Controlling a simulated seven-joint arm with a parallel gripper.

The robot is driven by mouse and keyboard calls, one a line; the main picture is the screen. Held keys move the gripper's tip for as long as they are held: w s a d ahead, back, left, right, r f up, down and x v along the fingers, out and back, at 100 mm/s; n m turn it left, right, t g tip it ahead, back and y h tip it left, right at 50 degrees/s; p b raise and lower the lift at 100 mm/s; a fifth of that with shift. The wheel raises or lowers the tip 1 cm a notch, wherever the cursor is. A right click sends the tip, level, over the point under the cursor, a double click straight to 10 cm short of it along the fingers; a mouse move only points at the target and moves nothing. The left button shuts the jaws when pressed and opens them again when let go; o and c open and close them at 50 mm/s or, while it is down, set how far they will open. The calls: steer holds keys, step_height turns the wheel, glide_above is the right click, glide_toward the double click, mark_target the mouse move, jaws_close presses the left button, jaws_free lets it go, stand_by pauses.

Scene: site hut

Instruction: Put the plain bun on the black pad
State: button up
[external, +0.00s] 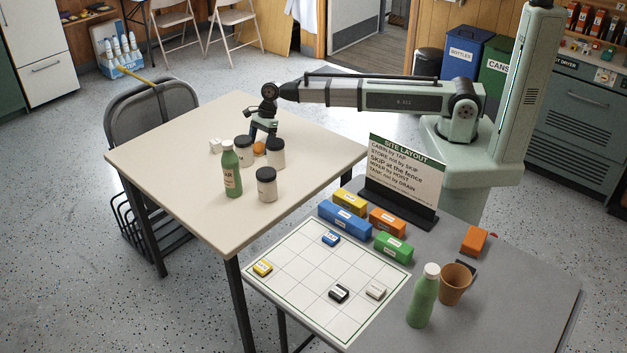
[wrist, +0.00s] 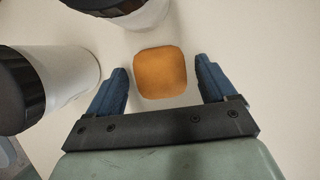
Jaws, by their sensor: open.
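The plain bun (external: 259,148), a small orange-brown rounded block, lies on the cream table among white jars with black lids. In the wrist view the bun (wrist: 161,73) shows between the two blue fingers of my gripper (wrist: 161,76), with a gap on each side. My gripper (external: 262,133) is open and empty, pointing down at the bun; I cannot tell how far its tips are above the table. A small black patch (external: 467,266), perhaps the black pad, shows on the grey table, mostly hidden behind a terracotta cup (external: 453,285).
Jars (external: 245,151) (external: 276,153) stand close on both sides of the bun. The grey table holds a sign (external: 404,175), coloured blocks, a gridded sheet (external: 300,262) and another green bottle (external: 423,297).

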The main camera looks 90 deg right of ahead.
steer(key=v, duration=1.1)
steer(key=shift+r, duration=0.3)
steer(key=shift+o, duration=0.5)
steer(key=shift+s+d+r, duration=0.1)
steer(key=shift+d+r, duration=0.05)
steer(key=shift+r, duration=0.15)
steer(key=shift+f, duration=0.1)
steer(key=s+d+f+t+y, duration=0.1)
steer(key=s+f+y, duration=0.1)
steer(key=s+d+f+t+y, duration=0.3)
steer(key=d+f+t+y, duration=0.1)
steer(key=f, duration=0.1)
steer(key=shift+s+d, duration=0.1)
steer(key=shift+s, duration=0.3)
steer(key=shift+s+d+t, duration=0.25)
steer(key=shift+d+t, duration=0.25)
steer(key=shift+t, duration=0.1)
steer(key=x, duration=1.3)
steer(key=shift+w+a+r, duration=0.15)
steer(key=shift+w+a, duration=0.1)
steer(key=shift+a, duration=0.05)
